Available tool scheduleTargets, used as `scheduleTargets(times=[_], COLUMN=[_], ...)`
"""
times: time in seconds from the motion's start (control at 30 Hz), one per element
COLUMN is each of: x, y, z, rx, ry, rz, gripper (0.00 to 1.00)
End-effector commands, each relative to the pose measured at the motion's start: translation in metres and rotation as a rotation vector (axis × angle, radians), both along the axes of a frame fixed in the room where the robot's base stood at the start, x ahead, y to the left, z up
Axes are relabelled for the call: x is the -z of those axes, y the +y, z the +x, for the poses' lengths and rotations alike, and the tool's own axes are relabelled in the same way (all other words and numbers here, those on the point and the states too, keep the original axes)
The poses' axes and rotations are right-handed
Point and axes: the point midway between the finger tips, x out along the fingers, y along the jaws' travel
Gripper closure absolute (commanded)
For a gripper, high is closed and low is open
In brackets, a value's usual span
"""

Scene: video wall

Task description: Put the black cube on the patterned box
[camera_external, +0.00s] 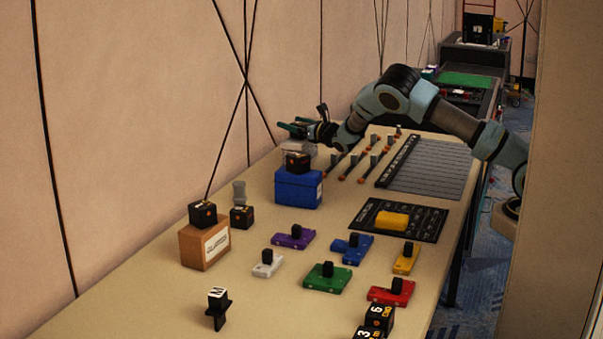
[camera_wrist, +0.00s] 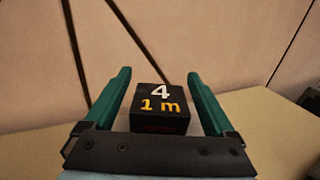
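My gripper (camera_external: 300,124) is over the far left side of the table, above and behind the blue box (camera_external: 298,189). A black cube (camera_external: 298,162) sits on that blue box. In the wrist view, my gripper (camera_wrist: 160,80) is open, with a black cube (camera_wrist: 160,100) marked "4" and "1 m" between its green fingers. Another black cube (camera_external: 203,214) sits on the brown box (camera_external: 205,244), and one (camera_external: 241,217) is beside that box. No box shows a clear pattern.
Several coloured blocks with black knobs, such as the green one (camera_external: 327,278), cover the near table. Black numbered cubes (camera_external: 379,317) stand at the near edge. A black panel holds a yellow block (camera_external: 392,221). The wall runs along the table's left side.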

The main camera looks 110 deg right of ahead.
Motion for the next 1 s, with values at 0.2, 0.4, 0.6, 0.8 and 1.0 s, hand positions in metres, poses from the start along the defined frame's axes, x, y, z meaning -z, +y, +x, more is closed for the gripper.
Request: scheduleTargets(times=[0.2,0.4,0.6,0.8,1.0], x=[-0.001,-0.002,-0.002,-0.002,-0.003], y=[0.0,0.013,0.05,0.085,0.106], z=[0.0,-0.004,-0.019,-0.035,-0.043], rx=[0.0,-0.001,0.0,0.0,0.0], ry=[0.0,0.002,0.002,0.0,0.0], rz=[0.0,0.001,0.001,0.001,0.0], gripper=[0.11,0.11,0.11,0.11,0.11])
